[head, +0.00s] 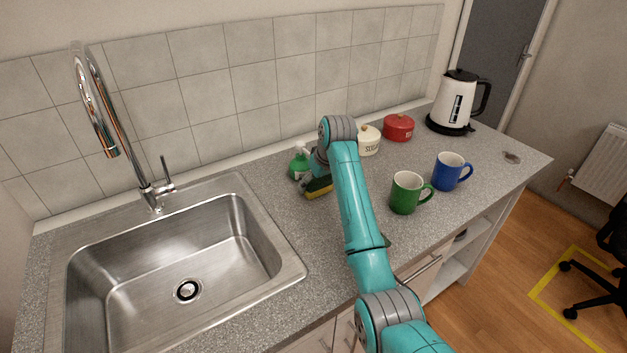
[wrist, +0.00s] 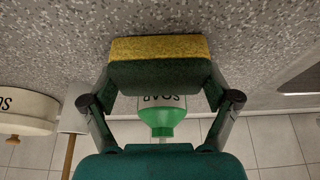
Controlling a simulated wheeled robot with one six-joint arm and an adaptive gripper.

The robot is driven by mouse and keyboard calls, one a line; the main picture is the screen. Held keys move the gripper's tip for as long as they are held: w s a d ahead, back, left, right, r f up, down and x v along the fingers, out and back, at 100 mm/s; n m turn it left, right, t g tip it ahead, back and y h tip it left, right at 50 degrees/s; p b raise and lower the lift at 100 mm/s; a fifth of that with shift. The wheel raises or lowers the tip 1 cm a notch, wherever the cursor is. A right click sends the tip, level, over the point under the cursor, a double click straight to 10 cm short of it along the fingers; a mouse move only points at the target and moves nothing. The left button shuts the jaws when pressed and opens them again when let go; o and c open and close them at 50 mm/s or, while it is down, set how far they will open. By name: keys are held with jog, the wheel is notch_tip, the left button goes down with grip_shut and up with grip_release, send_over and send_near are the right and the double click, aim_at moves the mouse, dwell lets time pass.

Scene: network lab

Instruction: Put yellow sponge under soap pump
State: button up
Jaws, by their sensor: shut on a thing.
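The yellow sponge (wrist: 160,48), with a dark green scouring side, sits between the fingers of my gripper (wrist: 158,88) in the wrist view. My gripper is shut on it. In the head view the sponge (head: 318,191) is low at the counter, just in front of the green soap pump (head: 298,167). I cannot tell whether the sponge touches the counter. The soap pump stands upright near the tiled wall, with a white top. In the wrist view the soap pump (wrist: 163,118) shows behind the sponge, partly hidden by it. My arm hides most of my gripper in the head view.
The steel sink (head: 180,250) with its tap lies to the left. A white sugar pot (head: 369,142), a red pot (head: 398,128) and a kettle (head: 455,103) stand to the right at the back. A green mug (head: 404,193) and a blue mug (head: 449,172) stand right of my arm.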

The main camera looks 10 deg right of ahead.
jog(key=o, duration=0.5)
jog(key=shift+f, duration=0.1)
jog(key=shift+c, duration=0.2)
jog(key=v, duration=1.2)
jog(key=shift+s, duration=0.1)
